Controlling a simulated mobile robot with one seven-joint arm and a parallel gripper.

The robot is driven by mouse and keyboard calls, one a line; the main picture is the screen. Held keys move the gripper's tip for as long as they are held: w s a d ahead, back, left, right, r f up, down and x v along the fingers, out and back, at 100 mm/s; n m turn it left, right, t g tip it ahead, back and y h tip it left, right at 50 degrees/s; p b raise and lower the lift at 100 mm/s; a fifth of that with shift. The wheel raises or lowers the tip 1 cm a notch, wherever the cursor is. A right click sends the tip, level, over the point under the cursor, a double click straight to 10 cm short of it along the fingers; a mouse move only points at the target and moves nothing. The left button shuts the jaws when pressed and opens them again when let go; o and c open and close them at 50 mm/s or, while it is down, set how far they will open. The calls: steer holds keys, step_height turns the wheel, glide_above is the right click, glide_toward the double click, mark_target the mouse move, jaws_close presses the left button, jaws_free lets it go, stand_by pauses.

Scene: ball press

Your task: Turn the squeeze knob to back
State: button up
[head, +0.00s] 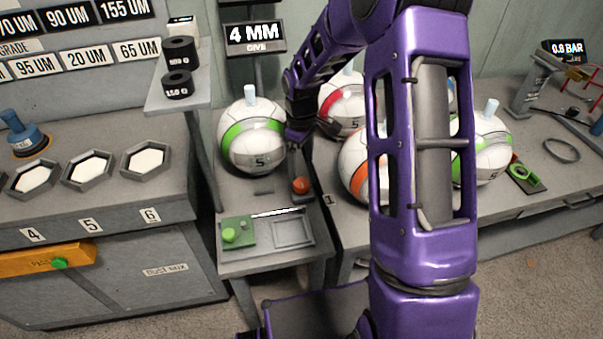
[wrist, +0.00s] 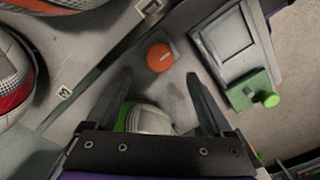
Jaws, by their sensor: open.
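A round orange-red knob (head: 300,186) sits on a small dark base on the grey press bench, in front of the white and green ball (head: 252,138). It also shows in the wrist view (wrist: 160,57), just past the fingertips and between their lines. No label on it can be read, so I cannot confirm it is the squeeze knob. My gripper (wrist: 158,76) is open, with nothing seen between its fingertips. In the head view my gripper is a dark shape right of the ball and above the knob, partly hidden by my arm.
A green block with a green knob (head: 229,235) stands at the bench's front left, beside a shallow grey tray (head: 292,234). A sign (head: 254,35) reads "4 MM GIVE". More balls stand to the right, partly behind my arm. A shelf with black weights (head: 178,84) is at left.

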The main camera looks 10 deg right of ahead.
step_height(320, 180, up, 10)
steer(key=p, duration=0.1)
steer(key=shift+r, duration=0.2)
steer(key=shift+w, duration=0.1)
